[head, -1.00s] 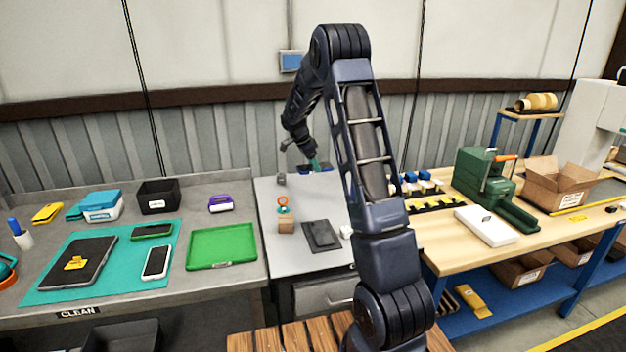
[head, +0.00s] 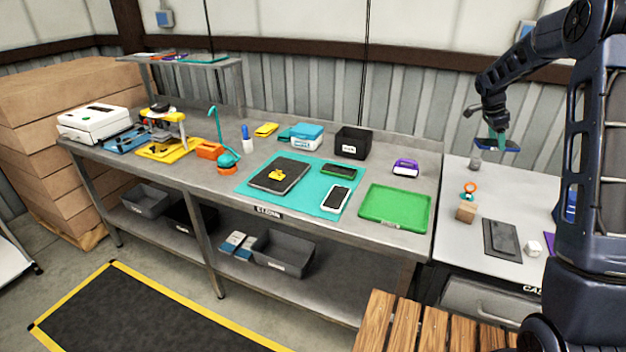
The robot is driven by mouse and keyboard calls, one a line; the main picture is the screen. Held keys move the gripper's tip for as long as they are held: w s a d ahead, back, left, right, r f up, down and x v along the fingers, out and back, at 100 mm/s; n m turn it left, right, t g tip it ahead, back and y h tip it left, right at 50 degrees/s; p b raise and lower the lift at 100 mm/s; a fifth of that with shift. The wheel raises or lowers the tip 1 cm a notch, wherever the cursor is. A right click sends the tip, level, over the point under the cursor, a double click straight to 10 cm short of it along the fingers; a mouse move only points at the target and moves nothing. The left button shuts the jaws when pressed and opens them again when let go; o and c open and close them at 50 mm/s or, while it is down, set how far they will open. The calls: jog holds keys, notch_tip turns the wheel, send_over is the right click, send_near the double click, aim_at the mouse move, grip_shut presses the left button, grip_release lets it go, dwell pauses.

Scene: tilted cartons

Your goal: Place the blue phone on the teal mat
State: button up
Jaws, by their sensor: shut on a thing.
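My gripper (head: 497,137) is at the right of the head view, above the back of the grey worktop. It is shut on a flat dark-blue thing, which looks like the blue phone (head: 484,144), held level above the surface. The fingers partly cover it. The teal mat (head: 304,198) lies on the steel bench, well to the left of my gripper. On the mat are a dark tablet-like slab (head: 268,180) with a yellow item, a green-edged phone (head: 336,171) and a white-edged phone (head: 338,197).
A green tray (head: 395,207) lies right of the mat. A black bin (head: 353,142), a blue-and-white box (head: 306,136) and a purple item (head: 406,168) stand behind. A wooden block (head: 466,211) and dark slab (head: 501,238) lie on the grey worktop. The mat's front-left part is bare.

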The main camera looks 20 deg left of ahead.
jog(key=s+a+n+t, duration=0.1)
jog(key=s+a+n, duration=0.15)
jog(key=a, duration=1.35)
jog(key=n+t+y, duration=0.2)
jog(key=n+y, duration=0.2)
jog(key=n, duration=0.8)
send_over(310, 192)
jog(key=s, duration=0.2)
jog(key=f, duration=1.9)
jog(key=shift+w+d+f, duration=0.1)
jog(key=shift+w+f, duration=0.1)
jog(key=shift+f, duration=0.1)
jog(key=o, duration=1.1)
jog(key=shift+c, duration=0.2)
jog(key=shift+o, duration=0.2)
